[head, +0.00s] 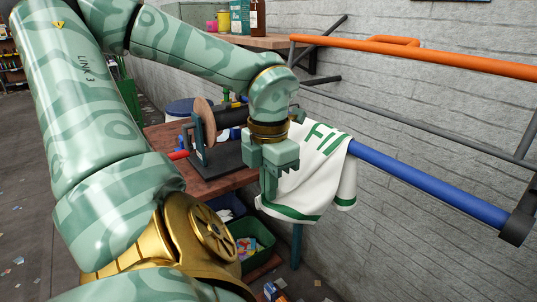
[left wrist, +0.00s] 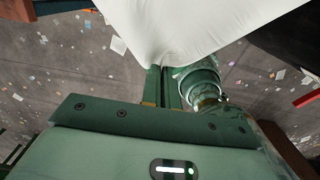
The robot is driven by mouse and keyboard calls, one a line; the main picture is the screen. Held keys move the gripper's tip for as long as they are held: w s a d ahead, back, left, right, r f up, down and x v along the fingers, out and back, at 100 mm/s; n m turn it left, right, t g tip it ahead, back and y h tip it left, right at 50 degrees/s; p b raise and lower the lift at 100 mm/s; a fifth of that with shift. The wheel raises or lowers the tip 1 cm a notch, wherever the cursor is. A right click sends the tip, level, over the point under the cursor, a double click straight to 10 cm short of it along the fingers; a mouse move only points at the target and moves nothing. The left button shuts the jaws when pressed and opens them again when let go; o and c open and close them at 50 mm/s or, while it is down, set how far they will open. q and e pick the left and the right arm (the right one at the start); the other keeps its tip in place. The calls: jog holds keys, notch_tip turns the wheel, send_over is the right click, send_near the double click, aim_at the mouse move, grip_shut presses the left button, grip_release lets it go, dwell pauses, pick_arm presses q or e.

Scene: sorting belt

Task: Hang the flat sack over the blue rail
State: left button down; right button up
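The flat sack (head: 308,183) is white with green lettering and green hem bands. It lies across the left part of the blue rail (head: 430,185) and hangs down on the near side in folds. How much hangs behind the rail is hidden. My left gripper (head: 269,190) is at the sack's left edge, pointing down. In the left wrist view its fingers (left wrist: 163,88) are close together with the white sack cloth (left wrist: 190,25) gathered at their tips. My right gripper is not in view.
An orange rail (head: 430,55) runs above the blue rail along the brick wall. A wooden bench (head: 165,140) with a disc machine (head: 215,150) stands behind my left arm. A green bin (head: 262,235) sits below. The blue rail's right part is bare.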

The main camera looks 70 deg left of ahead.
pick_arm(q)
jog(key=shift+c, duration=1.4)
grip_release()
notch_tip(320, 180, up, 5)
jog(key=p, duration=0.4)
jog(key=shift+r, duration=0.2)
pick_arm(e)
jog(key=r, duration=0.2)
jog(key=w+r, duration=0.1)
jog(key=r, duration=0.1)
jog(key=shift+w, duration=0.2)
pick_arm(q)
notch_tip(320, 180, up, 16)
jog(key=p, duration=0.5)
jog(key=shift+r+p, duration=0.15)
jog(key=shift+p, duration=0.15)
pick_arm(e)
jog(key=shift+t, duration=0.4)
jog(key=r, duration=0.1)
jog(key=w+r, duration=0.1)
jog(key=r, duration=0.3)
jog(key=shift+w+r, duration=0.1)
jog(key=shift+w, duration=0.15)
